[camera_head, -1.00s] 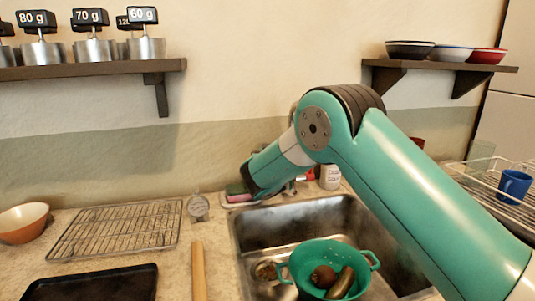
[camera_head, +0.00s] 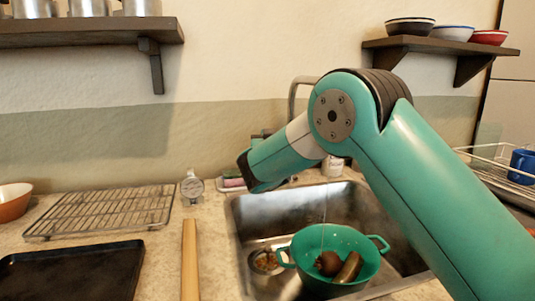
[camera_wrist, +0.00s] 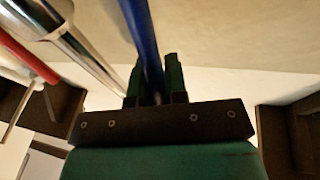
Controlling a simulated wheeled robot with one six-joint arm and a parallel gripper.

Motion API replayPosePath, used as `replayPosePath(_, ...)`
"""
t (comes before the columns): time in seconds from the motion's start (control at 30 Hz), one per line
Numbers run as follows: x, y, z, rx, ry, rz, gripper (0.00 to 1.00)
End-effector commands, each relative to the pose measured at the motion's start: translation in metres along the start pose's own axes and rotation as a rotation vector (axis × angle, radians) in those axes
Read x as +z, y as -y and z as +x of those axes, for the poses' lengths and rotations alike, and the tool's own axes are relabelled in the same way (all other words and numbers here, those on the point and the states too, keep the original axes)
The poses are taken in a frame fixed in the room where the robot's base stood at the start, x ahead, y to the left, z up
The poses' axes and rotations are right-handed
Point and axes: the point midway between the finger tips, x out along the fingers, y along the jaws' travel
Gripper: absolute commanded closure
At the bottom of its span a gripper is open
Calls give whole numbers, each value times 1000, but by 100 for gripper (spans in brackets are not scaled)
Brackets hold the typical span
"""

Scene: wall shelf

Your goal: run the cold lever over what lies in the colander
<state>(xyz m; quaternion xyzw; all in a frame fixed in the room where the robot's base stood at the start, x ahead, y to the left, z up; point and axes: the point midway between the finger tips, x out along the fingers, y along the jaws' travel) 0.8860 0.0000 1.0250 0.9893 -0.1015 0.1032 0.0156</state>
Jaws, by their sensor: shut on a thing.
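The green two-handled colander (camera_head: 300,272) stands in the sink. A round brown item (camera_head: 327,263) and a long brownish item (camera_head: 349,267) lie in it. A thin pale streak, like running water, comes down above it. My gripper (camera_wrist: 154,62) is shut on the blue lever (camera_wrist: 139,25) in the wrist view. The red lever (camera_wrist: 25,55) is at the left there, beside the chrome tap (camera_wrist: 90,58). In the head view the tap's curved spout (camera_head: 292,97) shows behind my arm, which hides the gripper's hold.
The metal sink (camera_head: 245,220) surrounds the colander. A dish rack (camera_head: 490,165) with a blue mug (camera_head: 523,163) is at the right.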

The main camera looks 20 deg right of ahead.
Motion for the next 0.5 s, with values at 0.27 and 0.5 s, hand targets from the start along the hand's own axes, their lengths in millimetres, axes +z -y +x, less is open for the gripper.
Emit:
replayPosePath(0.27,7,-2,-7,6,-96,20,100)
replayPosePath(0.5,1,-2,-8,8,-131,27,100)
